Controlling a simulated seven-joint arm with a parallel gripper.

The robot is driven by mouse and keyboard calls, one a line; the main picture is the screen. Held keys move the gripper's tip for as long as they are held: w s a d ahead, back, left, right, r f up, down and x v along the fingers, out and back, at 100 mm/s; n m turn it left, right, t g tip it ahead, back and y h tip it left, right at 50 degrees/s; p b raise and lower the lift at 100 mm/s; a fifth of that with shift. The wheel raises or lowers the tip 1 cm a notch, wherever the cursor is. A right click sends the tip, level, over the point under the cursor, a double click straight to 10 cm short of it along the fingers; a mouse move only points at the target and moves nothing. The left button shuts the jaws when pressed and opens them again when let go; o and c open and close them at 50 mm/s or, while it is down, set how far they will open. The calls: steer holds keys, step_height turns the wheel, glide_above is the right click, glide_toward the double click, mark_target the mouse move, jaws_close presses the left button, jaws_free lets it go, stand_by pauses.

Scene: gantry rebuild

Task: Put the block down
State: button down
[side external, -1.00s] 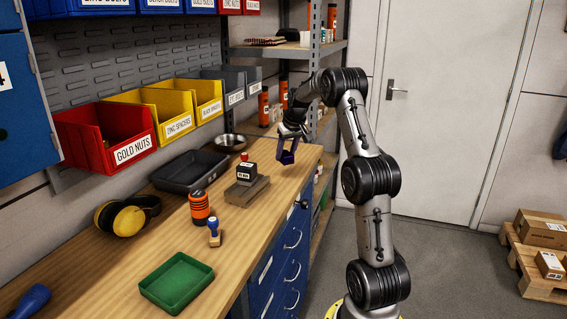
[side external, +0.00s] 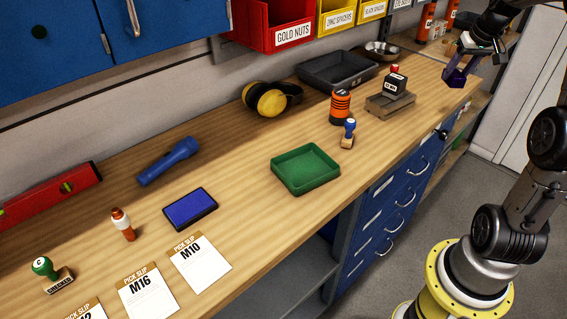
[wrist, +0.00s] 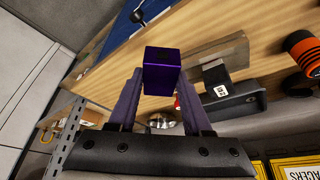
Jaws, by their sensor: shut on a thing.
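A dark purple block (wrist: 162,70) sits between the fingertips of my gripper (wrist: 161,88) in the wrist view. The gripper is shut on it. In the side external view my gripper (side external: 456,80) hangs around the far right end of the wooden bench (side external: 240,190), its fingers pointing down. There the purple fingers and the block are hard to tell apart.
An orange-black canister (side external: 340,107), blue-handled stamp (side external: 348,134), green tray (side external: 305,169) and black tray (side external: 336,69) stand further left. Bare wood lies between the green tray and the ink pad (side external: 190,208).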

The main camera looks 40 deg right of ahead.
steer(key=w+a+n+y, duration=0.1)
steer(key=w+a+n, duration=0.2)
steer(key=a, duration=0.6)
steer(key=w+a+n+t+y, duration=0.1)
steer(key=w+a+n, duration=0.25)
steer(key=a, duration=0.55)
steer(key=w+a+n+y, duration=0.1)
steer(key=w+a+n, duration=0.2)
steer(key=a, duration=0.6)
steer(key=s+a+n+g+y, duration=0.1)
steer(key=s+a+n+y, duration=0.2)
steer(key=a, duration=0.9)
steer(key=s+a+n, duration=0.2)
steer(key=a+n, duration=0.3)
steer(key=a, duration=0.8)
steer(key=w+a+f, duration=0.1)
steer(key=w+f, duration=0.1)
steer(key=w, duration=0.1)
steer(key=w+a+f, duration=0.2)
steer(key=w+f, duration=0.1)
steer(key=w, duration=0.1)
steer(key=w+a+f, duration=0.2)
steer(key=w+f, duration=0.1)
steer(key=w, duration=0.1)
steer(key=shift+w+a+f, duration=0.25)
steer(key=shift+w+f, duration=0.25)
steer(key=shift+f, duration=0.15)
steer(key=shift+w+f, duration=0.1)
steer(key=shift+f, duration=1.5)
steer(key=shift+f, duration=0.1)
